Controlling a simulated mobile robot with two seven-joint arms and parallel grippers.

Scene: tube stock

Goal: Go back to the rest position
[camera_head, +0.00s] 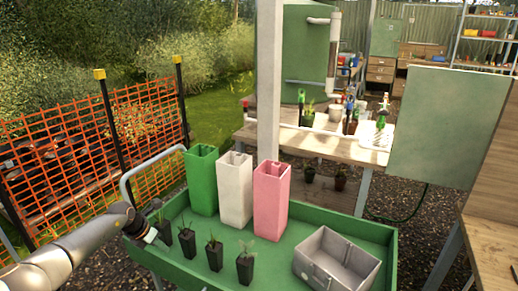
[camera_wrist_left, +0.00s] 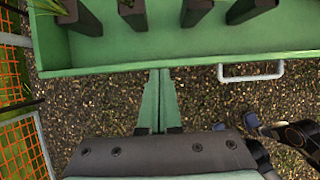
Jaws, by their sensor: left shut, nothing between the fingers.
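My left gripper (camera_head: 152,236) reaches in from the left to the left end of the green tray (camera_head: 375,238). In the left wrist view its two green fingers (camera_wrist_left: 158,72) are together with nothing between them. Their tips appear just at the outer wall of the tray (camera_wrist_left: 200,50); I cannot tell whether they touch it. The closest black pot with a seedling (camera_head: 164,232) stands just beyond the gripper. My right gripper is in neither view.
Several black seedling pots (camera_head: 245,268) line the tray's near side. Green (camera_head: 201,185), white (camera_head: 234,190) and pink (camera_head: 271,200) square tubes stand behind them, with a grey bin (camera_head: 335,262) at right. An orange mesh fence (camera_head: 60,150) stands left. Gravel (camera_wrist_left: 100,110) lies below.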

